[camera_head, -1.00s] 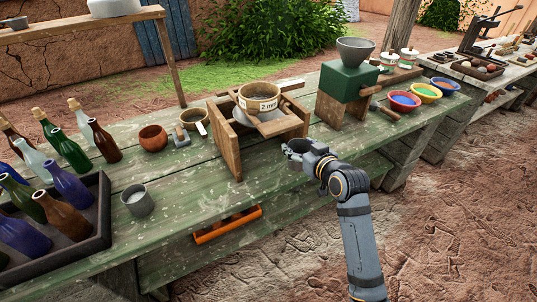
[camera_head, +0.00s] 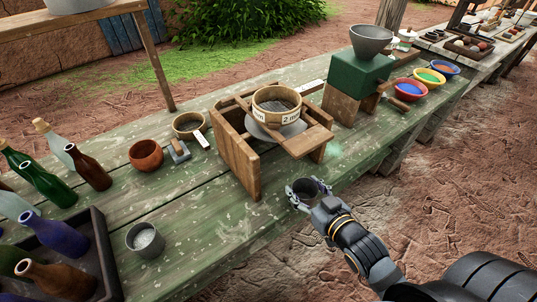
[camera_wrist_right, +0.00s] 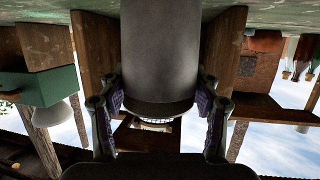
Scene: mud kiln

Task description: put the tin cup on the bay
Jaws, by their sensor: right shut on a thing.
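My right gripper (camera_head: 304,192) is shut on a grey tin cup (camera_head: 306,187), held at the front edge of the green bench. In the right wrist view the cup (camera_wrist_right: 160,55) shows as a smooth grey cylinder between the two fingers (camera_wrist_right: 158,112). The cup is in front of and to the right of a wooden stand (camera_head: 240,160) that carries a round sieve (camera_head: 276,104). Which spot is the bay I cannot tell. A second grey cup (camera_head: 146,243) with pale contents stands on the bench at the left. My left gripper is not in view.
A dark tray (camera_head: 104,250) of bottles stands at the left. A green mill (camera_head: 356,74) and coloured bowls (camera_head: 410,90) stand at the right. The bench front between cup and stand is clear.

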